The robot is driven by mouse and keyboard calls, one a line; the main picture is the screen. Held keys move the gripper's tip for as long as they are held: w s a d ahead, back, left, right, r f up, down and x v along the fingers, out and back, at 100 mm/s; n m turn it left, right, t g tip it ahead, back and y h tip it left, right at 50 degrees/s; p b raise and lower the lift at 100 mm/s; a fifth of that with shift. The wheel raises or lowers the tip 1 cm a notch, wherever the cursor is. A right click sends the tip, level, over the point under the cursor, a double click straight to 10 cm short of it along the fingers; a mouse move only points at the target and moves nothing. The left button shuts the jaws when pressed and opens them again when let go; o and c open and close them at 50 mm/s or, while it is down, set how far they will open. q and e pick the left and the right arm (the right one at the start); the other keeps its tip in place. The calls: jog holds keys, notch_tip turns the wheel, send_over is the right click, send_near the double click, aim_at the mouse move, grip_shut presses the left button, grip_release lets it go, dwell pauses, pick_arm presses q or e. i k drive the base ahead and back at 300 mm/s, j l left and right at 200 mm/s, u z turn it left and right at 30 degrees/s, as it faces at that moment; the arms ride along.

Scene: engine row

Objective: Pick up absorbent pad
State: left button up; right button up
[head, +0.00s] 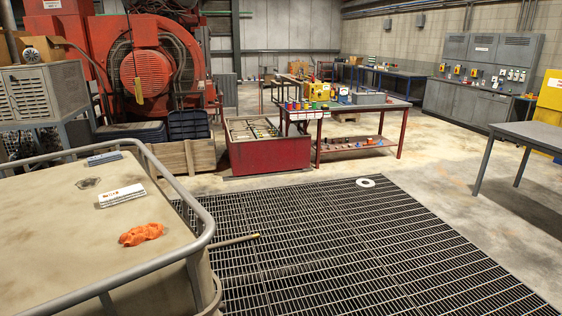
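No thing is clearly readable as the absorbent pad. On the beige top (40,225) of a railed cart or tank at the left lie several small things. A flat white block with a small coloured label (122,196) lies near the middle, and a crumpled orange cloth (141,234) lies nearer to me. A grey-blue flat item (105,158) lies near the far rail, and a small dark patch (87,184) shows between. Neither of my grippers is in view.
A grey metal rail (176,185) runs around the beige top. Dark floor grating (340,240) with a white ring (365,182) lies to its right. A red-framed table (345,108) and a red bin (268,155) stand beyond. A grey table (535,133) stands at the right.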

aim_at(107, 157)
jog(key=i+l+z, duration=0.15)
jog(key=l+z, duration=0.25)
jog(key=i+l+z, duration=0.15)
jog(key=z, duration=0.3)
jog(key=i+l+z, duration=0.25)
jog(key=z, duration=0.15)
jog(key=i+l+z, duration=0.1)
jog(key=i+z, duration=0.15)
jog(key=z, duration=0.2)
jog(key=i+l, duration=0.1)
jog(key=i, duration=0.35)
jog(key=i+l, duration=0.15)
jog(key=i, duration=0.3)
jog(key=i+j+u, duration=0.2)
jog(key=i+u, duration=1.1)
jog(key=i+l+u, duration=0.4)
jog(key=i+j+u, duration=0.3)
jog(key=i+u, duration=0.15)
jog(key=i, duration=0.15)
jog(key=i+j+u, duration=0.1)
jog(key=i+u, duration=0.35)
jog(key=i, duration=0.15)
jog(key=i+l+u, duration=0.1)
jog(key=i+u, duration=0.3)
jog(key=i, duration=0.2)
jog(key=i+l+u, duration=0.3)
jog(key=i+u, duration=0.15)
jog(key=i, duration=0.15)
